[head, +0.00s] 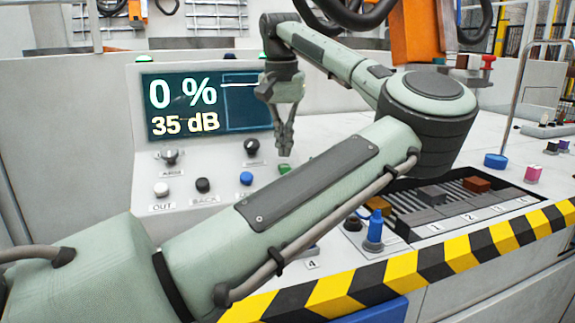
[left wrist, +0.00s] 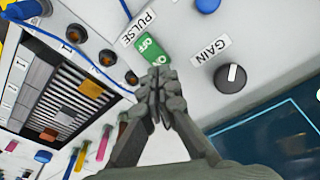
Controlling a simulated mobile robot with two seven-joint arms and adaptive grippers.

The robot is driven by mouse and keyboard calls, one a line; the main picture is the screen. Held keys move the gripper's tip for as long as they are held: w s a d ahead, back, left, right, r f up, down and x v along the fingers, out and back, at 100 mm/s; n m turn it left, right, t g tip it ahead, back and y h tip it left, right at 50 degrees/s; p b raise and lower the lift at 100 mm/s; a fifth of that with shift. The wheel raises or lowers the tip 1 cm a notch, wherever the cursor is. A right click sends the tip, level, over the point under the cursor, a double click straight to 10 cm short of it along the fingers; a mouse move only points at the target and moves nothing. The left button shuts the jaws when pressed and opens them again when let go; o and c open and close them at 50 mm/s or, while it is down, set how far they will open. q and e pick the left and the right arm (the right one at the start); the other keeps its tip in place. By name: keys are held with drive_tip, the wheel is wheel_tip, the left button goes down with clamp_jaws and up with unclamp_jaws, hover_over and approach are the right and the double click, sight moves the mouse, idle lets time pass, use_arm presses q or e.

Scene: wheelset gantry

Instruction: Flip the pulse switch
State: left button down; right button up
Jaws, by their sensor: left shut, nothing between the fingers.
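The pulse switch (left wrist: 149,48) is a green rocker with OFF and ON lettering, beside the PULSE label (left wrist: 138,28) in the left wrist view. I cannot tell which side is pressed. In the head view a bit of the green switch (head: 285,168) shows just above my forearm, which hides the area below it. My left gripper (head: 285,152) is shut and empty, pointing down at the panel close to the switch. In the left wrist view its fingertips (left wrist: 159,72) are at the switch's lower edge and overlap it; I cannot tell whether they touch. My right gripper is not in view.
A black GAIN knob (left wrist: 230,78) sits beside the switch. The screen (head: 207,104) behind the gripper reads 0 % and 35 dB. White (head: 161,189), black (head: 203,185) and blue (head: 246,178) buttons are on the panel.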

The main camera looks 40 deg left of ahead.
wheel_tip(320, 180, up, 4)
drive_tip(key=p, duration=0.3)
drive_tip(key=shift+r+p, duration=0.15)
drive_tip(key=shift+p, duration=0.2)
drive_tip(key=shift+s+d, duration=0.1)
